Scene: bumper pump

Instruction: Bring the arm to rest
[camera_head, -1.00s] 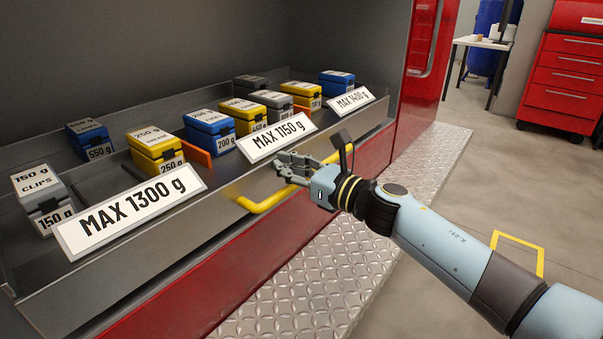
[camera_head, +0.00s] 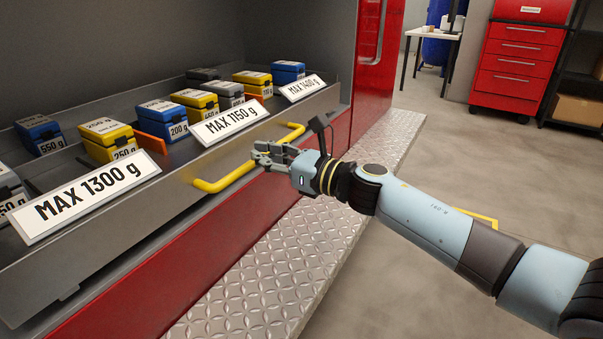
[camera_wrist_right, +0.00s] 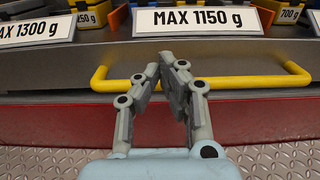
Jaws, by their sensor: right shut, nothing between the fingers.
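My right gripper (camera_head: 262,156) is shut and empty, in front of the drawer and close to its yellow handle (camera_head: 213,185). In the right wrist view the gripper's fingertips (camera_wrist_right: 166,66) meet in front of the yellow handle (camera_wrist_right: 248,82). The fingers are not around the handle; I cannot tell if they touch it. The right arm reaches in from the right side of the head view. My left gripper does not show.
The grey drawer (camera_head: 110,225) holds several blue, yellow and grey weight boxes behind signs reading MAX 1300 g (camera_head: 85,200), MAX 1150 g (camera_head: 230,121) and MAX 1400 g (camera_head: 301,88). A red cabinet (camera_head: 518,60) stands behind. The floor at right is open.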

